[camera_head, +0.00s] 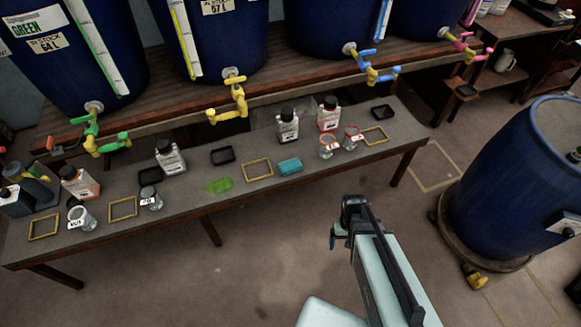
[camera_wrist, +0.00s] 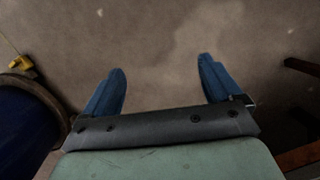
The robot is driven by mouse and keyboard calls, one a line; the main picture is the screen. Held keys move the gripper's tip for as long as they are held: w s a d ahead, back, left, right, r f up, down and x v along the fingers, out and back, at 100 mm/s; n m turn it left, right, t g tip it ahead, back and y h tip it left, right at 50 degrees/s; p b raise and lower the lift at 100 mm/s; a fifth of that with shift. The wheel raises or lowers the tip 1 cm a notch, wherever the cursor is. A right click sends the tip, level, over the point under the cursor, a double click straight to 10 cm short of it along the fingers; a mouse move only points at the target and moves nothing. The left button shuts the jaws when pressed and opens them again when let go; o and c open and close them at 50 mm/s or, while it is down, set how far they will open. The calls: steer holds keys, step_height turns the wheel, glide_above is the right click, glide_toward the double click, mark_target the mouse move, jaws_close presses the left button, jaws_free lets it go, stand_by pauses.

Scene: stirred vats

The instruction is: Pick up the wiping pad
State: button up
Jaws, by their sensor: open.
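The wiping pad looks to be the small teal block (camera_head: 289,166) lying flat on the long dark bench (camera_head: 215,195). A yellow-framed square lies just left of it, and a green smear (camera_head: 219,185) is further left. My gripper (camera_head: 338,232) is over the floor in front of the bench, apart from the pad and to its lower right. In the wrist view my gripper (camera_wrist: 161,66) shows two blue fingers spread wide, with nothing but floor between them. The pad is not in the wrist view.
Glass beakers (camera_head: 327,147) and white bottles (camera_head: 288,125) stand close right of and behind the pad. Dark trays and more vessels line the bench. Vats with coloured taps (camera_head: 232,90) overhang behind. A blue barrel (camera_head: 520,185) stands at right. The floor before the bench is clear.

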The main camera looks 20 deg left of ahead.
steer(key=w+a+r+n+t, duration=0.1)
steer(key=w+a+r, duration=0.2)
steer(key=w+a, duration=0.3)
steer(key=w+a+r+n+t, duration=0.1)
steer(key=w+a+r, duration=0.2)
steer(key=a, duration=0.5)
step_height(320, 180, up, 10)
steer(key=n+y, duration=0.1)
steer(key=n, duration=1.9)
glide_above(290, 164)
steer(key=shift+n+t, duration=0.3)
steer(key=shift+t, duration=0.1)
step_height(290, 164, down, 9)
steer(key=shift+w+a+r, duration=0.1)
steer(key=shift+r, duration=0.05)
steer(key=shift+d+f, duration=0.2)
steer(key=shift+f, duration=2.6)
